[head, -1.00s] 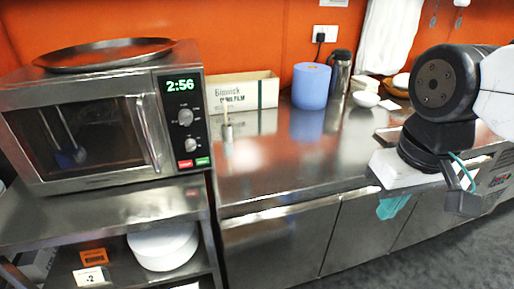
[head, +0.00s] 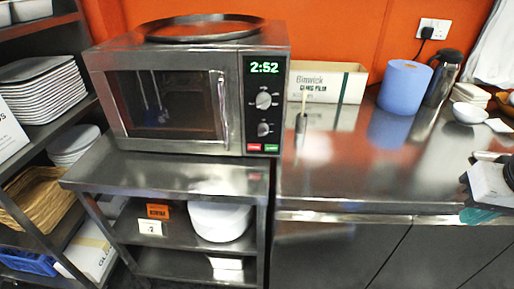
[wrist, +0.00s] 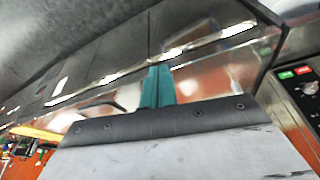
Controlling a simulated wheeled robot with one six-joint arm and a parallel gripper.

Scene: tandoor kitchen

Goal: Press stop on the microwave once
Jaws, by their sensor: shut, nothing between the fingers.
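The steel microwave (head: 117,135) stands on a steel shelf unit at left of centre in the head view. Its door is closed and its display (head: 264,68) reads 2:52. Below two knobs are a red button (head: 254,147) and a green button (head: 271,147); their labels are too small to read. The wrist view also shows the red button (wrist: 286,75) and green button (wrist: 303,70) at its right edge. My gripper (wrist: 158,86) has teal fingers, shut and empty. In the head view it (head: 479,215) is at the right edge, well apart from the microwave.
A steel counter (head: 350,180) runs right of the microwave, with a film box (head: 340,82), a blue paper roll (head: 404,88) and a flask (head: 442,78). A round tray (head: 190,36) lies on the microwave. Shelves with plates (head: 42,92) stand at left. Floor is hidden in front.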

